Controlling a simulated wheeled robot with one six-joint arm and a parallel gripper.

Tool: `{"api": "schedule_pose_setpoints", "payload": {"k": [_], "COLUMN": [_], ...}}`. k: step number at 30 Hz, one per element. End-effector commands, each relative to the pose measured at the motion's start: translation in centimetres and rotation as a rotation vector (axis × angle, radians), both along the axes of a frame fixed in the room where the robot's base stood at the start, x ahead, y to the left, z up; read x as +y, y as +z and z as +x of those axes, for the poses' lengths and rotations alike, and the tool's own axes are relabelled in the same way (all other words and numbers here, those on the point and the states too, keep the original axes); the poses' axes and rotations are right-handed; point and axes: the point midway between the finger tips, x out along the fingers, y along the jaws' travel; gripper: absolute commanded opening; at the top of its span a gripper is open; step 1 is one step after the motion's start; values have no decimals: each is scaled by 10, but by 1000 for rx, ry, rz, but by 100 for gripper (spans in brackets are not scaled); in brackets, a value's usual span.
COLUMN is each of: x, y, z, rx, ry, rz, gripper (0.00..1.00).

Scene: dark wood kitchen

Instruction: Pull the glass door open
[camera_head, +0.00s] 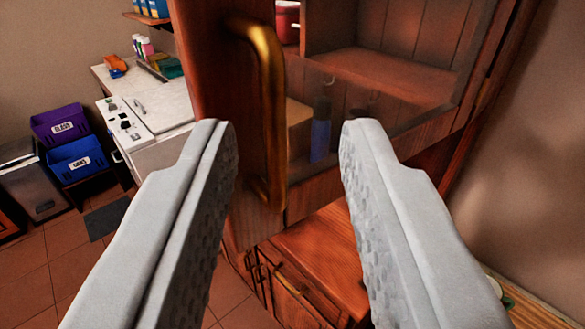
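The glass door (238,140) has a dark reddish wood frame and a clear pane, through which the cabinet inside shows. A curved brass handle (272,110) stands upright on its left side. I cannot tell for sure whether the door is fully closed. My gripper (288,130) is open and empty, with its two grey fingers spread wide. The handle shows between the fingertips, nearer the left one. It appears to be beyond the tips, and I see no contact.
Behind the glass are a red pot (288,22) and a blue bottle (320,132). A lower wooden cabinet (325,255) stands below. At left are a white counter (165,108), a purple bin (60,124) and a blue bin (75,158). A bare wall is at right.

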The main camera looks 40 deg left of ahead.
Motion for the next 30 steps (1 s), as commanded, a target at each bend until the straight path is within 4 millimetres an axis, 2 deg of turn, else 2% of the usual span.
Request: {"api": "schedule_pose_setpoints", "payload": {"k": [18, 24, 30], "x": [-66, -78, -81], "y": [-1, -1, -2], "z": [-65, -77, -81], "rx": [2, 2, 4], "ry": [-3, -2, 0], "rz": [1, 1, 1], "gripper": [31, 31, 31]}}
